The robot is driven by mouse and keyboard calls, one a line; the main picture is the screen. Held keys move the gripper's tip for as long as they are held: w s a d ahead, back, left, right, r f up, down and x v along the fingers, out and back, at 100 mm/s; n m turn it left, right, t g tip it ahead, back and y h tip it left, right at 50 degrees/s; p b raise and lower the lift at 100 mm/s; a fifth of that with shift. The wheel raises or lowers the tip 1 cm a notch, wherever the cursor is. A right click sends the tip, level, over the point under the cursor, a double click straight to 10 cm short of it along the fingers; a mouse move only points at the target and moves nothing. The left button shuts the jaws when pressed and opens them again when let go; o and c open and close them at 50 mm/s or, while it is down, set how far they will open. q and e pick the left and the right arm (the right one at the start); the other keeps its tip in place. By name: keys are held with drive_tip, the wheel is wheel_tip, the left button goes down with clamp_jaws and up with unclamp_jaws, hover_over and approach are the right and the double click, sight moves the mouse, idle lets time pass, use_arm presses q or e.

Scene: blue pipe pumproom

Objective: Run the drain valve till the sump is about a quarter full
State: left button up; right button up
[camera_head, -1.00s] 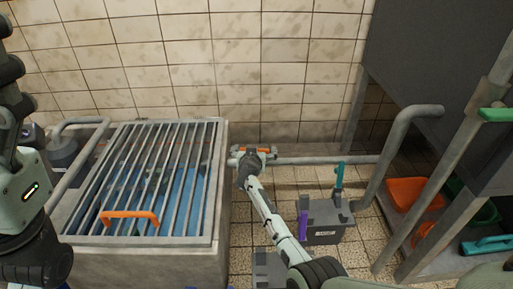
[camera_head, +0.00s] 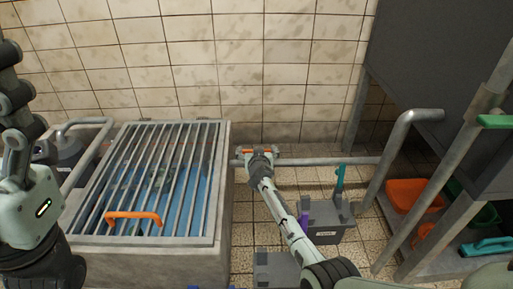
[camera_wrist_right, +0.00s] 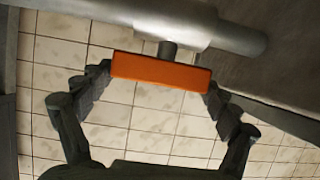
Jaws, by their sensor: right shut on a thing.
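The drain valve's orange handle (camera_head: 258,151) sits on the grey pipe along the back wall, just right of the sump. My right gripper (camera_head: 260,158) is shut on this handle. In the right wrist view the orange handle (camera_wrist_right: 161,71) lies crosswise between the two fingers (camera_wrist_right: 160,85), with its stem running up to the pipe. The sump (camera_head: 221,200) is a concrete tank under a barred grating. Blue water (camera_head: 183,205) shows between the bars; its exact depth is hard to judge.
The grating has an orange grab handle (camera_head: 133,216). A grey caddy (camera_head: 327,222) with a teal-handled tool stands on the floor beside my right forearm. Upright pipes (camera_head: 385,170) and a shelf with an orange bin (camera_head: 411,193) are at the right.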

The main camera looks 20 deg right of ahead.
drive_tip(key=o, duration=0.9)
drive_tip(key=shift+r, duration=0.1)
wheel_tip(320, 180, up, 10)
drive_tip(key=shift+f, duration=0.1)
drive_tip(key=shift+s, duration=0.1)
idle(0.3)
